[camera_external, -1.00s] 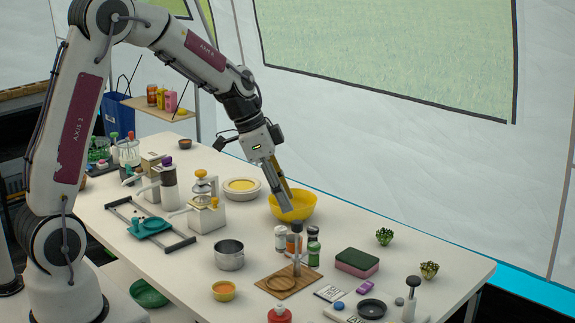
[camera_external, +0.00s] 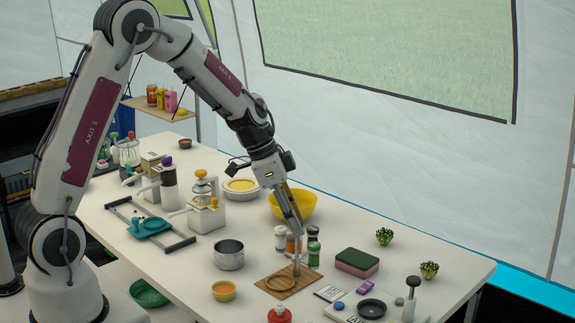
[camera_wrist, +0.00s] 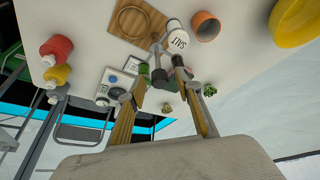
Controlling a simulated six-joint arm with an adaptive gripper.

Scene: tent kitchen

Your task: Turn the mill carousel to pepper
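The mill carousel is a cluster of small jars around a grey post (camera_external: 296,266), by a wooden board (camera_external: 283,287). A white-topped jar (camera_external: 280,238) stands at its left and a green jar (camera_external: 314,255) at its right. In the wrist view a white lid (camera_wrist: 177,37) reads "SALT"; an orange-brown cup-like jar (camera_wrist: 205,27) is beside it and a green one (camera_wrist: 143,69) lies near the left finger. No pepper label is readable. My gripper (camera_external: 297,233) is over the cluster, its fingers apart in the wrist view (camera_wrist: 168,78). Contact cannot be told.
A yellow bowl (camera_external: 293,203) stands just behind the cluster. A steel pot (camera_external: 229,254) is left, a green-and-pink sponge (camera_external: 357,262) right. A black dish (camera_external: 372,308) and a white card (camera_external: 330,293) lie near the front. Some clear table lies beyond the sponge.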

